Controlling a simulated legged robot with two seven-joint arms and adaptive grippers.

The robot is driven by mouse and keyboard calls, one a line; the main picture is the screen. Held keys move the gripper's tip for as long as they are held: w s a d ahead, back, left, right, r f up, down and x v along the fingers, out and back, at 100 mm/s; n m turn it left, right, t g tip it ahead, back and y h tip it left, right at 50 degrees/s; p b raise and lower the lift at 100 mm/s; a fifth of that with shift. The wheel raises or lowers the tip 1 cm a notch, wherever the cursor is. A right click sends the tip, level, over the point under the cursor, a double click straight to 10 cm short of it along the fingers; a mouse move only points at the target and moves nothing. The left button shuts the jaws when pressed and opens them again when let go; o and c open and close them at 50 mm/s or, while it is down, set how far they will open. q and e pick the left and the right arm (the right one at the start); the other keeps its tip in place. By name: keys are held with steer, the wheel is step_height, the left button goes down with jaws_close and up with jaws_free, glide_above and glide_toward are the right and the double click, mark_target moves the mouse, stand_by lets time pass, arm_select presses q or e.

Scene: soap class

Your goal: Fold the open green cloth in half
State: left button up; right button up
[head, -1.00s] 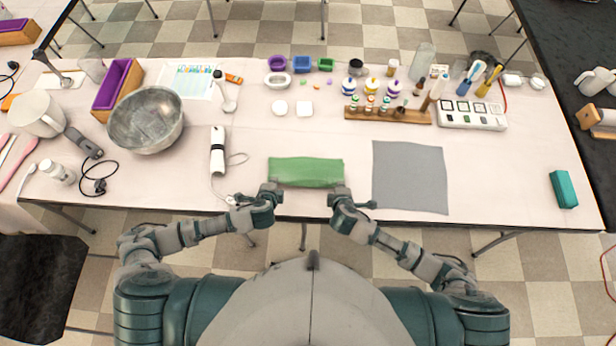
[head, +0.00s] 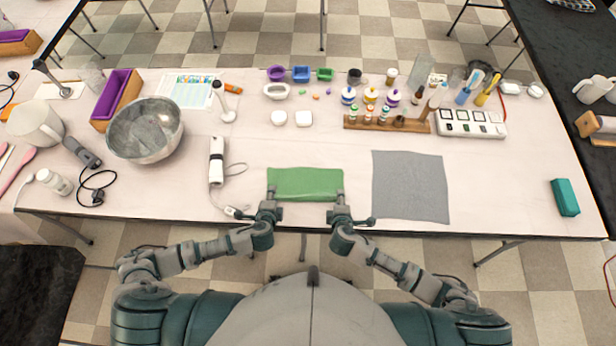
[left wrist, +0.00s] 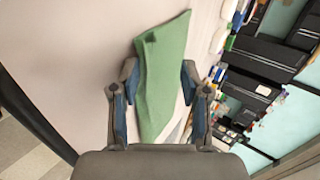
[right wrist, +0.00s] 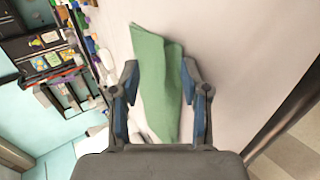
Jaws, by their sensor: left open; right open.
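The green cloth (head: 306,182) lies near the table's front edge as a wide, short rectangle. It also shows between the open fingers in the left wrist view (left wrist: 162,75) and in the right wrist view (right wrist: 158,75). My left gripper (head: 269,193) is open at the cloth's front left corner. My right gripper (head: 341,194) is open at its front right corner. In both wrist views the fingers stand apart on either side of the cloth. Whether they touch it I cannot tell.
A grey cloth (head: 410,185) lies flat to the right. A white handheld device (head: 217,160) with a cord lies to the left, beside a metal bowl (head: 146,130). White round pieces (head: 279,118) and a wooden bottle rack (head: 388,124) stand behind. The table between is clear.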

arm_select(q)
steer(key=shift+s+r, duration=0.15)
steer(key=shift+r, duration=0.15)
arm_select(e)
steer(key=shift+s+r, duration=0.1)
steer(key=shift+r, duration=0.25)
arm_select(q)
steer(key=s+r, duration=0.5)
steer(key=r, duration=0.3)
steer(key=shift+s+r, duration=0.2)
steer(key=shift+s, duration=0.15)
arm_select(e)
steer(key=s+r, duration=0.5)
steer(key=r, duration=0.3)
steer(key=shift+s+r, duration=0.15)
steer(key=shift+s, duration=0.25)
